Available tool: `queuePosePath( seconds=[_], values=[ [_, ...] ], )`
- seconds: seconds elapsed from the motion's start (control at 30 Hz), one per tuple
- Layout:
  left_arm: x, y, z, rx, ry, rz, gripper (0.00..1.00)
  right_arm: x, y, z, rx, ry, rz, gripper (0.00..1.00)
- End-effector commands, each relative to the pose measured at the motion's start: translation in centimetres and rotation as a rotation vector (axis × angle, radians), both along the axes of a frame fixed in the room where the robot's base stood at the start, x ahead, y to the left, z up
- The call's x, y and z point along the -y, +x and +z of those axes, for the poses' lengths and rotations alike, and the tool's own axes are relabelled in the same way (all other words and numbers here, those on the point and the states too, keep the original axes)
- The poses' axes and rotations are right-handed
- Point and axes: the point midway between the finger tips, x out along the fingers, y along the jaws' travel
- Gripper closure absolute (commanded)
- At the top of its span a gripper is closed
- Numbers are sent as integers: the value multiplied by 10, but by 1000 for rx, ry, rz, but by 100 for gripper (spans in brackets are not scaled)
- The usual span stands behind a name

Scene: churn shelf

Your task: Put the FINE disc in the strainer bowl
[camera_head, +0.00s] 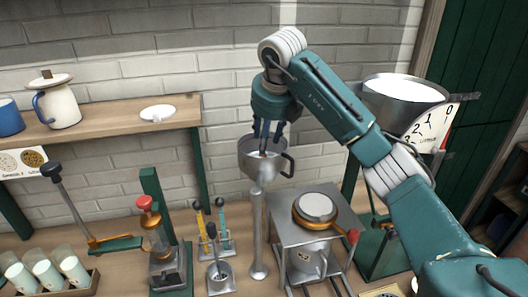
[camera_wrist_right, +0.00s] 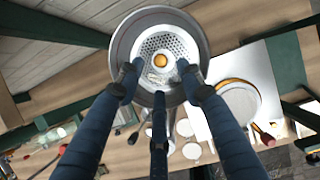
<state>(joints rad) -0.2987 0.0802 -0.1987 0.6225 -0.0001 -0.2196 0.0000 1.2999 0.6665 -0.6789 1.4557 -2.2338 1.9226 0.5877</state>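The strainer bowl (camera_head: 262,158) is a grey metal bowl with a side handle on a tall metal stand. In the right wrist view I look down into the bowl (camera_wrist_right: 122,48). A perforated silvery disc (camera_wrist_right: 172,41) with an amber knob at its centre lies inside it. I cannot read any marking on the disc, so I cannot tell whether it is the FINE one. My right gripper (camera_head: 266,137) points down just above the bowl; its dark fingers (camera_wrist_right: 158,82) are spread apart with nothing visible between them. My left gripper is not in view.
A metal stand with an amber-rimmed round pan (camera_head: 316,208) is right of the bowl. A large funnel (camera_head: 404,90) with a dial is behind my right arm. A shelf (camera_head: 118,125) holds a jug (camera_head: 60,104) and a white dish (camera_head: 157,113). A red-knobbed press (camera_head: 160,240) stands left.

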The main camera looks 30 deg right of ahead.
Motion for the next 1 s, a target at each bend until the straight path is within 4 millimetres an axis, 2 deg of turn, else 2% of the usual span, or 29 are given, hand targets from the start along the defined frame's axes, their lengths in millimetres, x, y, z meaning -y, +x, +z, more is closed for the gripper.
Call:
queuePosePath(
  seconds=[0.13, 0.3, 0.47, 1.0],
  values=[
    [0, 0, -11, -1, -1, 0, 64, -2, -11, 27, 4, 0, -1, 63],
    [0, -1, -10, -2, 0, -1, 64, -3, -20, 50, 3, -2, -2, 63],
    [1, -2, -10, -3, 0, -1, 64, -4, -23, 56, 0, -1, -1, 63],
    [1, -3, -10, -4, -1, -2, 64, -5, -23, 56, -1, 0, 0, 63]
  ],
)
